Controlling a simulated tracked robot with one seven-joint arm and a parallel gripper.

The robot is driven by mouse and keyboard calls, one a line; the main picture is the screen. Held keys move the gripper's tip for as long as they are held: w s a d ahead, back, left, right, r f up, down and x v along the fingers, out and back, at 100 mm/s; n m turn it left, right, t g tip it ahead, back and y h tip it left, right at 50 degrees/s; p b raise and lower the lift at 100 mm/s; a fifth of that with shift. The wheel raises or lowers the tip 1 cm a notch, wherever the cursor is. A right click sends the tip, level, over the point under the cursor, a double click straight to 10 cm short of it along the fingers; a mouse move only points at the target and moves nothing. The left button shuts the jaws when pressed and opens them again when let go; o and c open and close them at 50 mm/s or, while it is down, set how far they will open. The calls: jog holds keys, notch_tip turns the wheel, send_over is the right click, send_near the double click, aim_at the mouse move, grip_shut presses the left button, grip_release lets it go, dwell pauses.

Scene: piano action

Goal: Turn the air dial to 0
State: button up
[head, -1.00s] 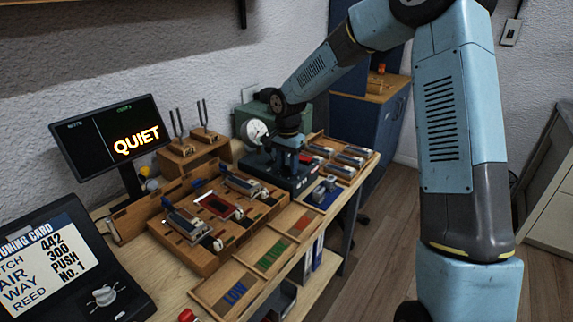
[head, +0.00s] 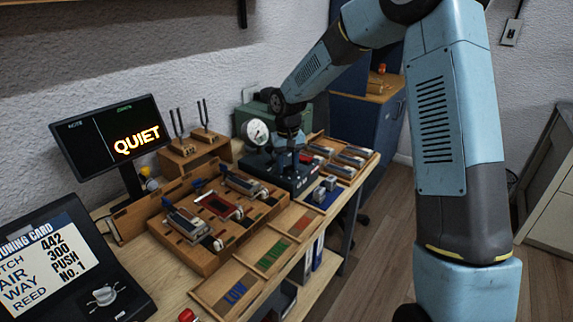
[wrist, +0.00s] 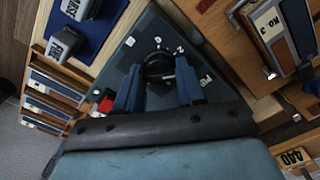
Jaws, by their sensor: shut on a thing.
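The air dial (wrist: 158,64) is a round black knob on the top of a dark blue-grey box (wrist: 126,58), with small white marks around it. My gripper (wrist: 160,77) points down at the box, its two blue fingers on either side of the knob, shut on it. A round white gauge (head: 257,132) stands behind the box.
A wooden rack (head: 181,247) with reed units stands left of the box. A black screen (head: 108,137) reads QUIET. A tuning card panel (head: 45,255) lists AIR 300. A blue mat (head: 323,197) with grey blocks and a slotted tray (head: 350,157) lie to the right.

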jog(key=n, duration=0.4)
jog(key=shift+w+n, duration=0.1)
jog(key=shift+n, duration=0.2)
jog(key=n, duration=0.3)
jog(key=shift+n, duration=0.4)
jog(key=n, duration=0.4)
jog(key=shift+d+r+n, duration=0.1)
jog(key=shift+n, duration=1.9)
jog(key=o, duration=0.7)
jog(key=shift+w, duration=0.1)
jog(key=o, duration=0.3)
notch_tip(320, 180, up, 14)
jog(key=shift+f, duration=0.25)
